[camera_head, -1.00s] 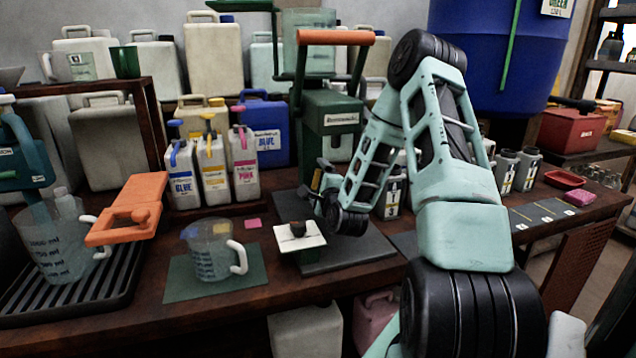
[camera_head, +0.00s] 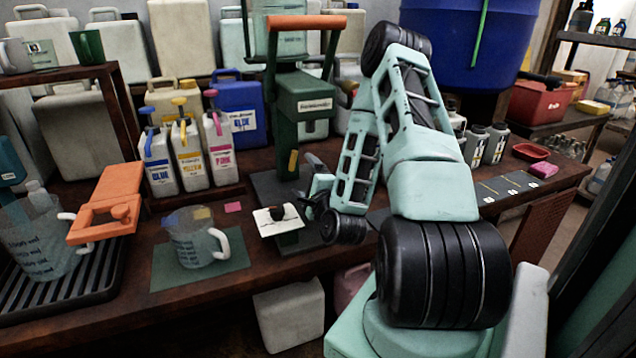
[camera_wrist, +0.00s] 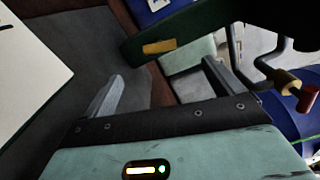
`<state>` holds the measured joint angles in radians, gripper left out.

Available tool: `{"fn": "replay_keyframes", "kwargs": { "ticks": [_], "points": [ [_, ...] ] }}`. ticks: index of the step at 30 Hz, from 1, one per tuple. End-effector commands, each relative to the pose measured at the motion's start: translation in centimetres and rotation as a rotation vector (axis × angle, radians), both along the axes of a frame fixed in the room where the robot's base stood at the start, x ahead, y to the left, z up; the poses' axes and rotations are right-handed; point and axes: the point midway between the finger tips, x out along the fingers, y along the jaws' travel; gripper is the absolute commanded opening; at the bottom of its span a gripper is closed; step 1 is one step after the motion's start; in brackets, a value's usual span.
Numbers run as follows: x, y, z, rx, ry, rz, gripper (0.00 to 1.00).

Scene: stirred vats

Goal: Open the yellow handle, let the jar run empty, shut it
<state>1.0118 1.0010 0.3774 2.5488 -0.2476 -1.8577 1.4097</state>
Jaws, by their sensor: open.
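The yellow handle (camera_head: 293,162) is a short upright bar low on the front of the green stand (camera_head: 303,100); in the wrist view it is a small yellow bar (camera_wrist: 160,46) on a dark green part. A clear jar (camera_head: 290,35) sits at the top of the stand, partly hidden by the orange-topped lever frame; I cannot tell its level. My gripper (camera_head: 309,182) is open, just right of and below the handle in the head view. In the wrist view its two fingers (camera_wrist: 160,85) are spread with nothing between them, and the handle shows beyond the gap.
A clear measuring jug (camera_head: 190,245) stands on a green mat at left. Blue, yellow and pink labelled bottles (camera_head: 187,155) stand left of the stand. An orange clamp-like piece (camera_head: 108,200) sits further left.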

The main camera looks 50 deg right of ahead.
Motion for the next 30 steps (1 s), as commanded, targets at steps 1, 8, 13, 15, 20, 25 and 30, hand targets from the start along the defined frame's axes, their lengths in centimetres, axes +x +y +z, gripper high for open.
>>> {"fn": "replay_keyframes", "kwargs": {
  "ticks": [1, 8, 13, 15, 20, 25, 30],
  "points": [
    [-0.3, 0.2, 0.6, 0.004, 0.003, 0.001, 0.93],
    [-1.7, 1.2, 0.6, 0.005, 0.006, 0.002, 0.93],
    [-3.0, 1.7, -0.5, 0.015, 0.018, 0.0, 0.93],
    [-3.4, 2.0, -0.4, 0.014, 0.015, 0.001, 0.93],
    [-4.4, 2.6, 0.3, 0.007, 0.001, -0.005, 0.93],
    [-5.6, 3.4, 0.2, 0.004, 0.003, -0.001, 0.93],
    [-6.3, 3.9, 0.1, 0.003, 0.002, 0.0, 0.93]
  ]
}}
